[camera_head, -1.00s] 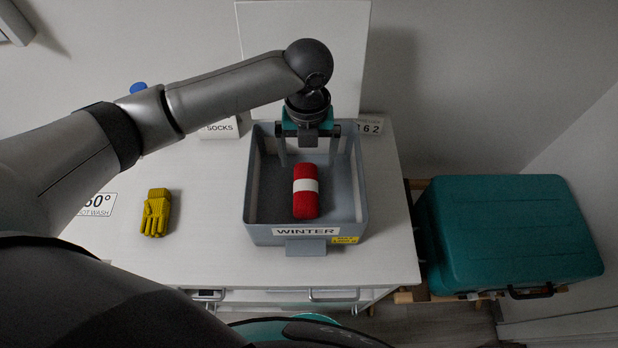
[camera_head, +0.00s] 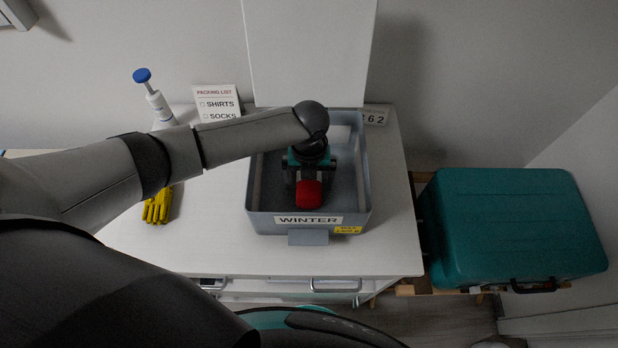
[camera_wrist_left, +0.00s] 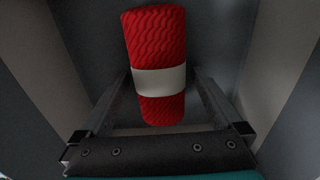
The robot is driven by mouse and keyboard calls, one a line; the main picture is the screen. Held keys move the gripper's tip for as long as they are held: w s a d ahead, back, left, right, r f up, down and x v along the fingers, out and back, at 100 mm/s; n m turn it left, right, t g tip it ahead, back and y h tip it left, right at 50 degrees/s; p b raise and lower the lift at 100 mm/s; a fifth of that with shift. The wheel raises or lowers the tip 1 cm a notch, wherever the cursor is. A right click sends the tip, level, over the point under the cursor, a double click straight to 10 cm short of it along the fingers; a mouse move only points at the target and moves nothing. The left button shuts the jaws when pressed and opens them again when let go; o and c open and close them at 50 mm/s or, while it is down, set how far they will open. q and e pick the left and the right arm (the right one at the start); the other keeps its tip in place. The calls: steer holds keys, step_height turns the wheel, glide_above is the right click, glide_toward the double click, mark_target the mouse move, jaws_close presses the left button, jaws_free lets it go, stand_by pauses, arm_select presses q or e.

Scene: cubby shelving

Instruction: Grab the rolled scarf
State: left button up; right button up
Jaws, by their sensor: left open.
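The rolled scarf (camera_head: 309,194) is red with a white band and lies in a grey bin labelled WINTER (camera_head: 257,222). In the left wrist view the scarf (camera_wrist_left: 158,35) lies lengthwise, its near end between the two fingers. My left gripper (camera_head: 309,180) is down inside the bin, over the scarf, and hides most of it in the head view. In the left wrist view the left gripper (camera_wrist_left: 162,85) is open, with a finger on each side of the white band and gaps beside it. My right gripper is not in view.
The bin walls stand close around my left gripper. A teal suitcase (camera_head: 515,225) stands at the right.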

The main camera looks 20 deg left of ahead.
arm_select(q)
steer(key=shift+f, duration=0.1)
steer(key=shift+c, duration=0.2)
steer(key=c, duration=1.4)
